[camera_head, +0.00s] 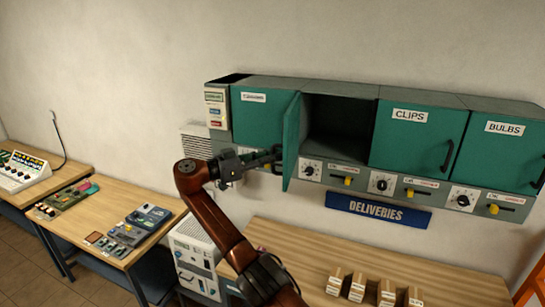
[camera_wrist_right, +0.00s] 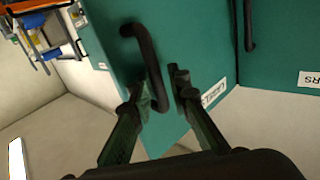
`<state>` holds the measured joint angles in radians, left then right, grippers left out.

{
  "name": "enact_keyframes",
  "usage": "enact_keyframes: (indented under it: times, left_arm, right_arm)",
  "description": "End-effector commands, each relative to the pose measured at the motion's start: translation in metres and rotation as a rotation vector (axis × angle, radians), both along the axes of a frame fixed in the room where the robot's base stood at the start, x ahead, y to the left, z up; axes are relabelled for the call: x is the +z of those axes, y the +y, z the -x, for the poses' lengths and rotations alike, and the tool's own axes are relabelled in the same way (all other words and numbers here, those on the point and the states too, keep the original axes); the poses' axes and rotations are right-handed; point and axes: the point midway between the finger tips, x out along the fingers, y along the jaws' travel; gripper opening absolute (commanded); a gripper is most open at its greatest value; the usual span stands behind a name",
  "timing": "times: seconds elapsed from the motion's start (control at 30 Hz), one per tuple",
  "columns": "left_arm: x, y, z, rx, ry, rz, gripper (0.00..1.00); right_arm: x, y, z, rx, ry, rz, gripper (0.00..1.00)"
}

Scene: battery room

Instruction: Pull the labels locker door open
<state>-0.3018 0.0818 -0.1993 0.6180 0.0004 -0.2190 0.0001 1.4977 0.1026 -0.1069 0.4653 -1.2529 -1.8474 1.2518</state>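The labels locker door (camera_head: 292,142) is swung out wide to the left, seen nearly edge-on in the head view. Its dark compartment (camera_head: 338,128) shows open and looks empty. In the right wrist view the green door (camera_wrist_right: 110,35) carries a partly hidden label (camera_wrist_right: 214,93) and a black bar handle (camera_wrist_right: 152,58). My right gripper (camera_head: 276,158) is at the outer face of this door. Its fingers stand apart on either side of the handle, with a gap visible, so it looks open around the handle. My left gripper is not in view.
Shut lockers stand alongside: one at left (camera_head: 257,123), CLIPS (camera_head: 415,138) and BULBS (camera_head: 505,152). Knobs and yellow levers line the strip below. A DELIVERIES sign (camera_head: 377,209) hangs under them. Small boxes (camera_head: 357,287) stand on the wooden bench (camera_head: 440,275).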

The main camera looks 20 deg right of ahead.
Motion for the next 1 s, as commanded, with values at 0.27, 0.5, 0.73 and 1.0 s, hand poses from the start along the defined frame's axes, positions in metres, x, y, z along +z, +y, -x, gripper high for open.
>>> enact_keyframes:
  times: [0.27, 0.5, 0.73, 1.0]
  left_arm:
    - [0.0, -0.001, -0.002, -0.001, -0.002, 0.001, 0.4]
    - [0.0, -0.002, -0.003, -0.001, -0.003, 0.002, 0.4]
    - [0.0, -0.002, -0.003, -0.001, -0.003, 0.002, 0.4]
    - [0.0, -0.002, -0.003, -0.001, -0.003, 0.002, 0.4]
  right_arm:
    - [0.002, 0.05, 0.003, 0.004, 0.001, 0.003, 0.17]
    - [0.001, 0.07, 0.004, 0.002, 0.001, 0.002, 0.17]
    - [0.0, 0.073, 0.005, 0.002, 0.0, 0.001, 0.17]
    - [0.0, 0.073, 0.005, 0.002, 0.0, 0.001, 0.17]
